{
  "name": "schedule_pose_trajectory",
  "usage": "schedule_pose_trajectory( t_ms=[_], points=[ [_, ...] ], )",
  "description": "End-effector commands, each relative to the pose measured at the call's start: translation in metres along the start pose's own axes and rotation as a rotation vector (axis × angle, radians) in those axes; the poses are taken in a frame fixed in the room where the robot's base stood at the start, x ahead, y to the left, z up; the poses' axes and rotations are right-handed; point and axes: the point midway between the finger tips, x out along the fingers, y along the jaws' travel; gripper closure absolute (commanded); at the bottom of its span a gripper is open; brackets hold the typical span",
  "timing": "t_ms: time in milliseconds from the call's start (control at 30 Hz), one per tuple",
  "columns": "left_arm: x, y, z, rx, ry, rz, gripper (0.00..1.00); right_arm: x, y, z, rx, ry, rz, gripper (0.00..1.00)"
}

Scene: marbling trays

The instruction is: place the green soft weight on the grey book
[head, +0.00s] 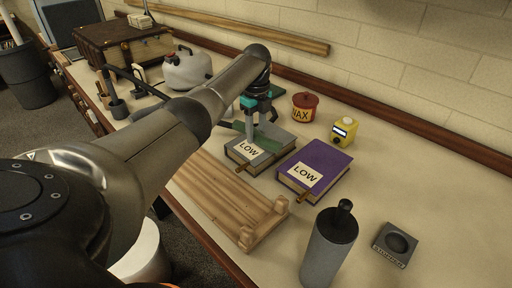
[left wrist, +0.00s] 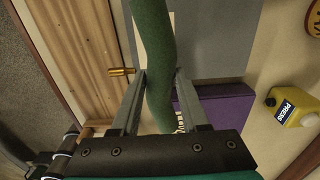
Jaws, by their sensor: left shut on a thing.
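My left gripper (head: 252,132) is shut on the green soft weight (head: 270,138), over the grey book (head: 284,144). The grey book lies flat on the bench with a white LOW label. In the left wrist view the weight (left wrist: 153,40) is a long green roll running between the two fingers (left wrist: 159,82), with the grey cover (left wrist: 217,35) behind it. The weight spans the cover in the head view; I cannot tell whether it touches it. The arm and fingers hide part of the weight and book. My right gripper is not in view.
A purple book (head: 328,157), also labelled LOW, lies right of the grey one. A red wax tin (head: 304,106) and a yellow device (head: 345,132) stand behind. A slatted wooden rack (head: 225,195) is in front. A grey bottle (head: 326,250) and a dark block (head: 384,240) stand front right.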

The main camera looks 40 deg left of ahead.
Motion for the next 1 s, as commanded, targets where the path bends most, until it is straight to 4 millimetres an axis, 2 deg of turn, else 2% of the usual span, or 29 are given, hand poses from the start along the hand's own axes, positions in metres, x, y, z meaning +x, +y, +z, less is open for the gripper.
schedule_pose_trajectory(
  t_ms=[167, 400, 533, 767, 800, 1000],
  points=[
    [0.011, 0.000, 0.000, 0.000, 0.000, 0.000, 1.00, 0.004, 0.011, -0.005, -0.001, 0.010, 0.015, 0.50],
    [0.046, 0.000, 0.000, 0.000, 0.000, 0.001, 1.00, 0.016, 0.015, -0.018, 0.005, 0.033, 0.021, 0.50],
    [0.046, -0.001, 0.000, 0.001, -0.001, -0.002, 1.00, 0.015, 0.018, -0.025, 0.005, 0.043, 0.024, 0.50],
    [0.049, 0.000, 0.000, 0.000, -0.001, -0.002, 1.00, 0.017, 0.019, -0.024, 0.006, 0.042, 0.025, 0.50],
    [0.049, 0.000, 0.000, 0.000, -0.001, 0.000, 0.53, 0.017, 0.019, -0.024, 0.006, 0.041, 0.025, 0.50],
    [0.049, 0.000, 0.000, 0.000, -0.001, 0.000, 0.31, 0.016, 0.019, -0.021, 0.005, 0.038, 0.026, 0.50]
  ],
)
